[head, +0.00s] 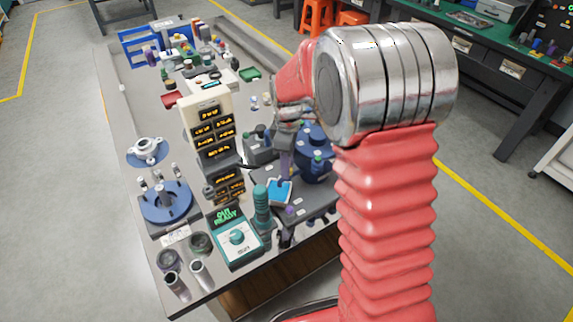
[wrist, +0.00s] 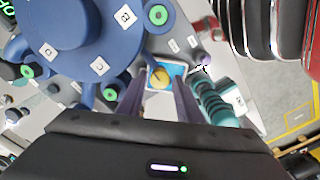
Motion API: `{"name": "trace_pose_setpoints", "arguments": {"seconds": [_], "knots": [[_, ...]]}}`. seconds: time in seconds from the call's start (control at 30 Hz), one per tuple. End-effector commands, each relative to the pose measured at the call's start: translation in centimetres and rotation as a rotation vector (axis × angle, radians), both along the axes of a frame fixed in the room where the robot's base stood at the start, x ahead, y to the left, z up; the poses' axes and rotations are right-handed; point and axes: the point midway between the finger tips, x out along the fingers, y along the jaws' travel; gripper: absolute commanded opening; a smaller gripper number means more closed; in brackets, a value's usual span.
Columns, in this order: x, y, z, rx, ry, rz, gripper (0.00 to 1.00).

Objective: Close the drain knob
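My gripper (wrist: 162,75) points down, its two purple-grey fingers apart, with nothing seen held between them. It also shows in the head view (head: 286,174), over a light blue tray (head: 280,192). In the wrist view a round yellowish piece (wrist: 160,77) lies in this tray, seen between the fingertips. A small purple knob (wrist: 204,60) stands right of the tray; it also shows in the head view (head: 291,210). Green-ringed knobs, one at the top (wrist: 158,15), surround the blue round vessel (wrist: 65,30). The labels are too small to read, so I cannot tell which is the drain knob.
A teal ribbed column (head: 262,210) stands close to the tray. A teal control box (head: 236,238) with a dial sits at the front. A beige display tower (head: 207,125) stands left of my gripper. The blue vessel (head: 312,150) is partly hidden by my arm.

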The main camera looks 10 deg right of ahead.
Motion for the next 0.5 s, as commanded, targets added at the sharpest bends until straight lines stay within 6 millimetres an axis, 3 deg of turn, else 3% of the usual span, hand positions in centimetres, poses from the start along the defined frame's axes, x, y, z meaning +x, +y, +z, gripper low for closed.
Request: {"name": "trace_pose_setpoints", "arguments": {"seconds": [0.37,0.5], "knots": [[0.0,-0.03,-0.47,0.0,0.0,-0.001,0.32],[-0.01,-0.04,-0.46,0.0,0.0,-0.001,0.22]]}}
